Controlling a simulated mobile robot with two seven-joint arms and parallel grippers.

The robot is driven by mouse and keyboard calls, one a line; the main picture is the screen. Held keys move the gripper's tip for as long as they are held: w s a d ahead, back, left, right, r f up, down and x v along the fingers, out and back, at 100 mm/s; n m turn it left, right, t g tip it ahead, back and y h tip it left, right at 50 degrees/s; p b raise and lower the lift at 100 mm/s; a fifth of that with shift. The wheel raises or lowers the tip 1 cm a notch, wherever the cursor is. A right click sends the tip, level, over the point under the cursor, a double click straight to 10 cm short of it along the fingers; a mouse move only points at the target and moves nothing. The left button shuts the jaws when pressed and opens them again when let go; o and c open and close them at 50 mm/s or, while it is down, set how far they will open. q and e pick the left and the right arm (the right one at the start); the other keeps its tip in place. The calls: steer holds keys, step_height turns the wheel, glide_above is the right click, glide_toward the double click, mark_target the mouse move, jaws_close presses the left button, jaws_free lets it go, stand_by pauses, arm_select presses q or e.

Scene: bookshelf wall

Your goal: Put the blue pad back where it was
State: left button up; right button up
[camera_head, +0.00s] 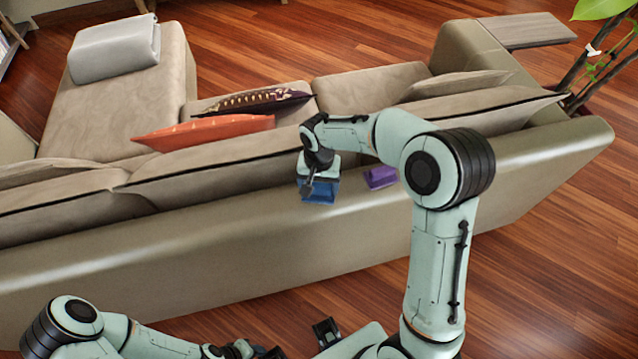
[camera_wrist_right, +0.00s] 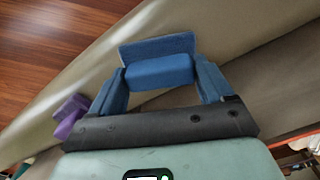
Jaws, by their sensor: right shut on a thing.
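The blue pad (camera_head: 319,193) is at the top of the sofa's back, in the middle of the head view. My right gripper (camera_head: 316,178) is shut on it from above. In the right wrist view the blue pad (camera_wrist_right: 160,70) sits between the two fingers, with a flat blue part standing beyond its thicker block. Whether the pad touches the sofa is hard to tell. My left arm is low at the left in the head view; its gripper is by the bottom edge, partly cut off, and its jaws are not clear.
A purple pad (camera_head: 381,177) lies on the sofa back just right of the blue pad; it also shows in the right wrist view (camera_wrist_right: 70,117). The beige sofa (camera_head: 200,240) has an orange cushion (camera_head: 205,132) and a dark patterned cushion (camera_head: 258,101). A plant stands at the far right.

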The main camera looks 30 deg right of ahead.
mark_target(319, 185)
steer(key=o, duration=0.8)
steer(key=shift+f, duration=0.1)
step_height(319, 185, up, 12)
steer(key=shift+r+p, duration=0.1)
steer(key=shift+p, duration=0.5)
